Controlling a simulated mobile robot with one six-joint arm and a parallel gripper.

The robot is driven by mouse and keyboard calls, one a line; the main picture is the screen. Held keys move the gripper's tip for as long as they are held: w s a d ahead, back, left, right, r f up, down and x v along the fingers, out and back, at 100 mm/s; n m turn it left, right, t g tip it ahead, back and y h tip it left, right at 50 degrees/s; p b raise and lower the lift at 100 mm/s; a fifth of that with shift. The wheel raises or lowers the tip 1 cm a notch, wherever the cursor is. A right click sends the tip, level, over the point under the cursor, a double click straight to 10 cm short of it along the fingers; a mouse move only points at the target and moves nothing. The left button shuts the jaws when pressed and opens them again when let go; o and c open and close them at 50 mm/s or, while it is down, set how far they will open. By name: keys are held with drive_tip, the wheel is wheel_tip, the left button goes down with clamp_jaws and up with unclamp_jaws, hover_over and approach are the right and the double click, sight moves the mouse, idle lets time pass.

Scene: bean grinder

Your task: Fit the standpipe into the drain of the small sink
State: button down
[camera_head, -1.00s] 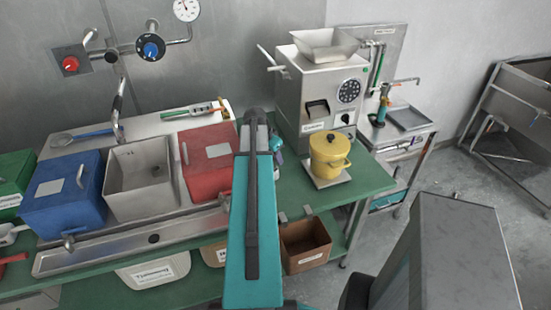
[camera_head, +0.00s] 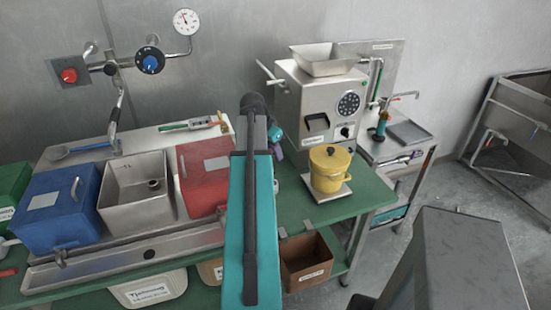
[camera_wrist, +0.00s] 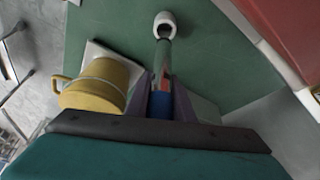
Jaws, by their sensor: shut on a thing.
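The small sink (camera_head: 104,208) is an open steel basin between a blue box and a red box. Its round drain (camera_head: 154,184) shows on the basin floor. In the wrist view my gripper (camera_wrist: 161,98) has purple fingers closed on a slim tube, which I take to be the standpipe (camera_wrist: 163,55). In the head view my gripper (camera_head: 276,140) is mostly hidden behind my teal arm, right of the red box and away from the sink. The standpipe cannot be made out there.
The blue box (camera_head: 60,210) and red box (camera_head: 203,165) flank the sink closely. A tap pipe (camera_head: 116,115) hangs at the sink's back left. A yellow pot (camera_head: 330,168) and the grinder (camera_head: 318,105) stand right of my arm. Green tabletop (camera_head: 290,205) is bare beside it.

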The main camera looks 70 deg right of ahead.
drive_tip(key=shift+r, duration=0.3)
idle(0.5)
